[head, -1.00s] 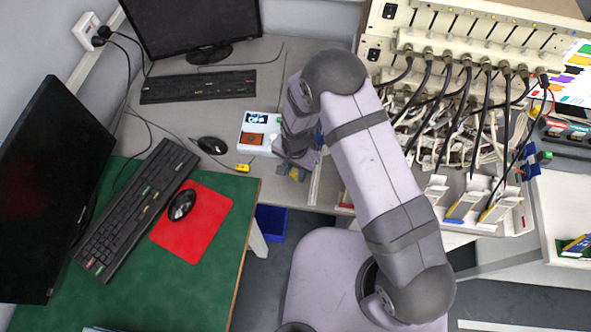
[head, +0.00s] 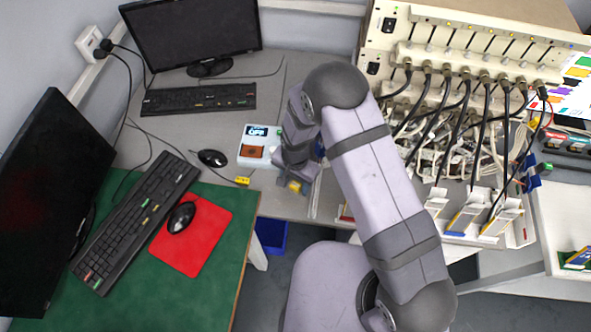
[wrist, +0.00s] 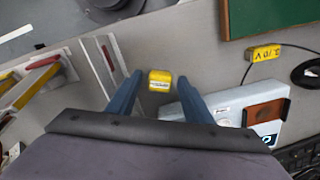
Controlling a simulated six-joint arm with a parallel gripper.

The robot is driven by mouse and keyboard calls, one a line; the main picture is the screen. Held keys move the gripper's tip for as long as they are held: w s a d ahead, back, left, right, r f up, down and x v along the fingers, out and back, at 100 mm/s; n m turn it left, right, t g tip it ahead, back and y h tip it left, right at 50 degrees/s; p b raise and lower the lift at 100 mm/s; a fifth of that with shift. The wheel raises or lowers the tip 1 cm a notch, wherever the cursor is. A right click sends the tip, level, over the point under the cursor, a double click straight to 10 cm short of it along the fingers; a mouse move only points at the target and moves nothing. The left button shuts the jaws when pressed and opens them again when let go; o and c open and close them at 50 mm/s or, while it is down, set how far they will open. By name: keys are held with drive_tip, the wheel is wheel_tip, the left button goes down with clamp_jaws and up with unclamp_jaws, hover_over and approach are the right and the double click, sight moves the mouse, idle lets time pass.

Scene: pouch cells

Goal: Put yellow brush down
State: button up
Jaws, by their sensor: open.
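A small yellow block with a pale label, seemingly the yellow brush (wrist: 160,79), lies on the grey desk (wrist: 195,45) in the wrist view. My gripper (wrist: 159,86) is open, with one blue finger on each side of it and visible gaps between. In the head view the yellow piece (head: 294,186) shows at the tip of my gripper (head: 296,180), near the desk's front edge. The rest of the brush, if any, is hidden, and I cannot tell its height above the desk.
A white device with a brown panel (head: 253,151) stands just left of my gripper. A yellow tag on a cable (head: 242,180) lies near the green mat (head: 215,275). A cabled test rack (head: 440,70) stands at the right. Red-and-yellow parts (wrist: 35,80) lie left in the wrist view.

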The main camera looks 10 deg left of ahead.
sight(297, 185)
wheel_tip(297, 185, up, 11)
drive_tip(key=b, duration=0.3)
drive_tip(key=shift+r, duration=0.2)
drive_tip(key=s+d+r+n, duration=0.1)
drive_tip(key=s+d+r, duration=0.2)
drive_tip(key=d, duration=0.4)
drive_tip(key=s+d+r+n, duration=0.2)
drive_tip(key=s+d+r, duration=0.1)
drive_tip(key=d, duration=0.5)
drive_tip(key=s+d+r+n, duration=0.1)
drive_tip(key=s+d+r, duration=0.2)
drive_tip(key=s+d, duration=0.2)
drive_tip(key=shift+s+d+r+n, duration=0.2)
drive_tip(key=shift+d+n, duration=0.1)
drive_tip(key=shift+d, duration=0.9)
drive_tip(key=shift+o, duration=0.5)
drive_tip(key=shift+w, duration=0.1)
